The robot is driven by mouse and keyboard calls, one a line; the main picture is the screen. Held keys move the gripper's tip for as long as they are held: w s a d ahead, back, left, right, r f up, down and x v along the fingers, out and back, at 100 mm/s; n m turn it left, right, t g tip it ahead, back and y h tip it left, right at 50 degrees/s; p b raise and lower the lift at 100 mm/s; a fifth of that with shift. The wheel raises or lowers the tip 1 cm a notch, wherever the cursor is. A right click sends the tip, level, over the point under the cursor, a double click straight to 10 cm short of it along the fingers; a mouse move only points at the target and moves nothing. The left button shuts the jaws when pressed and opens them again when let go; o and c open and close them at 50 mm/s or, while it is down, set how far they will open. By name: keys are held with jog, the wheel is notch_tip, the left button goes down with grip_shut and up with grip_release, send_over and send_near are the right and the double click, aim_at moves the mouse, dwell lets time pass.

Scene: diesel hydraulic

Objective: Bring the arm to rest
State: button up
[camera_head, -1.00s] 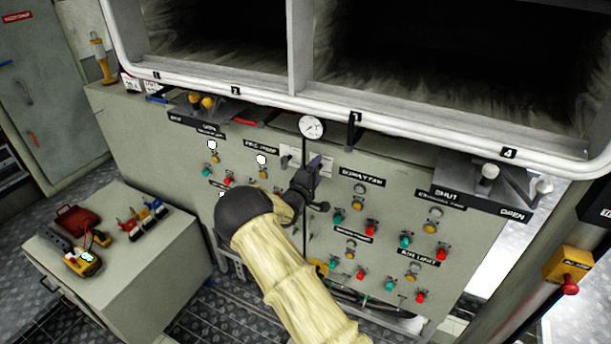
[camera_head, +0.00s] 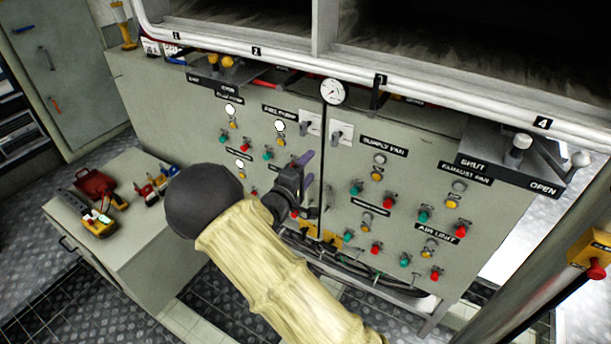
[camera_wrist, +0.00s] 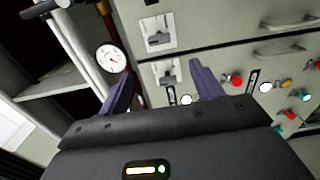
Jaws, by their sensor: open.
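My gripper (camera_head: 305,170) is in front of the grey control cabinet (camera_head: 460,135), near its middle and below the two small switches. In the wrist view my gripper (camera_wrist: 165,82) has its two purple fingers spread apart with nothing between them. Beyond the fingers are the cabinet face, a toggle switch (camera_wrist: 168,75) and the round gauge (camera_wrist: 111,58). My arm, in a cream sleeve, reaches up from the bottom of the head view and hides part of the cabinet's lower front. I cannot tell how far the fingertips are from the panel.
A white rail (camera_head: 440,97) runs along the cabinet's top. Levers (camera_head: 520,145) stick out at the right. A low bench (camera_head: 135,240) with a red tool case (camera_head: 97,187) and a yellow meter (camera_head: 100,225) stands at left. A yellow box with a red knob (camera_head: 593,250) is at far right.

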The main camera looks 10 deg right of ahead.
jog(key=shift+s+a, duration=0.35)
jog(key=shift+s, duration=0.1)
jog(key=s+d+f+m+g+y, duration=0.1)
jog(key=d+f+m+g+y, duration=0.2)
jog(key=d+m+y, duration=0.15)
jog(key=s+d+r+m+g+y, duration=0.1)
jog(key=s+m+g+y, duration=0.2)
jog(key=s, duration=1)
jog(key=s+d+r+m+g+y, duration=0.2)
jog(key=s+g, duration=0.4)
jog(key=s, duration=0.7)
jog(key=shift+s+d+r+m+y, duration=0.15)
jog(key=shift+d+m+y, duration=0.1)
jog(key=shift+m+y, duration=0.4)
